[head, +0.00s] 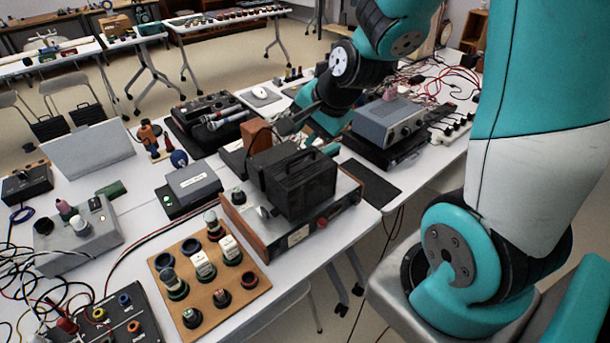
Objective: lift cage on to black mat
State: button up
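The cage (297,183) is a black box with a handle on top. It sits upright on a wood-sided device (300,233) near the table's front edge. A bare black mat (378,189) lies flat on the white table, just right of the cage. My gripper (287,124) is behind and above the cage, near a brown block, and appears apart from the handle. Its fingers are small and partly hidden among dark items, so I cannot tell whether it is open or shut.
A grey instrument (386,121) stands on a black base behind the mat. Microphones (228,119) lie on a dark pad at the back left. A wooden board (207,273) with several knobs and jars is left of the cage. Loose cables (35,270) spread at far left.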

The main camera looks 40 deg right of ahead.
jog(key=w+d+f+m+h, duration=0.1)
jog(key=w+d+f+m, duration=0.1)
jog(key=d+f+m, duration=0.3)
jog(key=p, duration=0.2)
send_near(300, 156)
jog(key=shift+n+t, duration=0.4)
jog(key=x, duration=0.4)
jog(key=shift+s+a+f, duration=0.25)
jog(key=shift+a+f, duration=0.05)
jog(key=shift+f, duration=0.05)
jog(key=shift+d+p+x, duration=0.15)
jog(key=shift+p+x, duration=0.65)
jog(key=shift+x, duration=0.8)
jog(key=shift+d+p+x, duration=0.15)
jog(key=shift+p+x, duration=0.6)
jog(key=shift+x, duration=0.8)
grip_shut()
